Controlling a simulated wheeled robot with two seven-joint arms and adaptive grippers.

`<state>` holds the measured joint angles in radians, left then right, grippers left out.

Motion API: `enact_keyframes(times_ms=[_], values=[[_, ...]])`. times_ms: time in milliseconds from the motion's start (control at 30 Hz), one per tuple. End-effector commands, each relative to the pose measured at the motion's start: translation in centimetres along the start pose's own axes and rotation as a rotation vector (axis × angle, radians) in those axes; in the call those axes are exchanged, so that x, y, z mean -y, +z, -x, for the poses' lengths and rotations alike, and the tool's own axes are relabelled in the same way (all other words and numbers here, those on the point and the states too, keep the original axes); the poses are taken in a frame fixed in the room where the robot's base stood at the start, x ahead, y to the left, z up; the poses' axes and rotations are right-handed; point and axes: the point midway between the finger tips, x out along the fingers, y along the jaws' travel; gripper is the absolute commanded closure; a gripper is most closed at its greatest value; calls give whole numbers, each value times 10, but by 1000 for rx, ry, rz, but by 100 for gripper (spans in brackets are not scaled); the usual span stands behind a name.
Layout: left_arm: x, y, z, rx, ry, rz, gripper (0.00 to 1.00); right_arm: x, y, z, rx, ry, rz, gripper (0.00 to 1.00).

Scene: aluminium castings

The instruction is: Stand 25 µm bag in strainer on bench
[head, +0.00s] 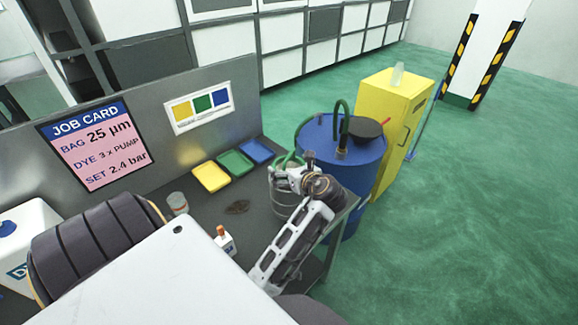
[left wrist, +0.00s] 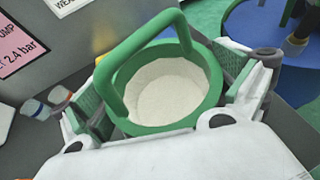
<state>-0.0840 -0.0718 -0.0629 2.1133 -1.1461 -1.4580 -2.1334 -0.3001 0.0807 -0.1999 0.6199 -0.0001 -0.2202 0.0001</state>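A bag with a green rim, a green arched handle and a white inside (left wrist: 165,92) shows in the left wrist view. In the head view its green rim (head: 289,158) shows at the top of the metal strainer (head: 284,200) near the bench's right end. The strainer is partly hidden behind my left gripper (head: 292,180). My left gripper's fingers (left wrist: 165,85) are spread wide on either side of the green rim; I cannot tell whether they touch it. The bag looks upright. My right gripper is not in view. A job card (head: 96,145) reads bag 25 µm.
The grey bench (head: 235,208) carries yellow (head: 210,176), green (head: 235,163) and blue (head: 257,150) trays. A small orange-capped bottle (head: 224,240) and a grey-lidded jar (head: 178,203) stand nearer. A blue drum (head: 360,170) and yellow cabinet (head: 395,120) stand beyond the bench's right end.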

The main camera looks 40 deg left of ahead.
Motion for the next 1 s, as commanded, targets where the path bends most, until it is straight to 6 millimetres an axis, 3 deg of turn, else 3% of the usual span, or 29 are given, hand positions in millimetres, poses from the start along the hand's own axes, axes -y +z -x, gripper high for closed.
enact_keyframes(times_ms=[833, 1000], values=[[0, 10, 4, 0, 0, 3, 0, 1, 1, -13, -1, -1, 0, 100], [2, 16, 5, 0, 0, 0, 0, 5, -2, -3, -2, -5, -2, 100]])
